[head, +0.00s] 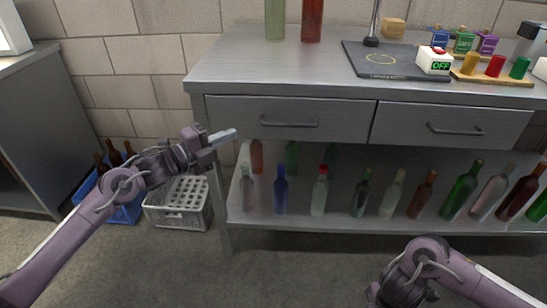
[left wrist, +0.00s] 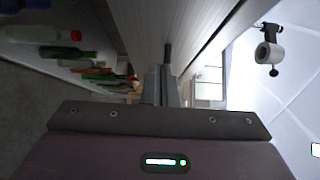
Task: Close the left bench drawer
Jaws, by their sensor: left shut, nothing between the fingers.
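The left bench drawer (head: 240,112) has a grey front with a dark bar handle (head: 288,124). In the head view its front looks about level with the right drawer (head: 450,122), with no clear gap showing. My left gripper (head: 226,136) is shut and empty, its fingertips in front of the drawer's lower left part, left of the handle. I cannot tell whether they touch it. In the left wrist view the shut fingers (left wrist: 161,85) point along the grey bench front (left wrist: 150,25), with a dark handle (left wrist: 167,53) beyond them. My right arm shows at the bottom right; its fingers are out of view.
Several bottles stand on the shelf (head: 300,219) below the drawers. The bench top (head: 270,72) holds tall bottles, a dark mat (head: 400,68) and a white switch box (head: 434,62). A white crate (head: 180,218) and a blue crate (head: 125,212) sit on the floor at left.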

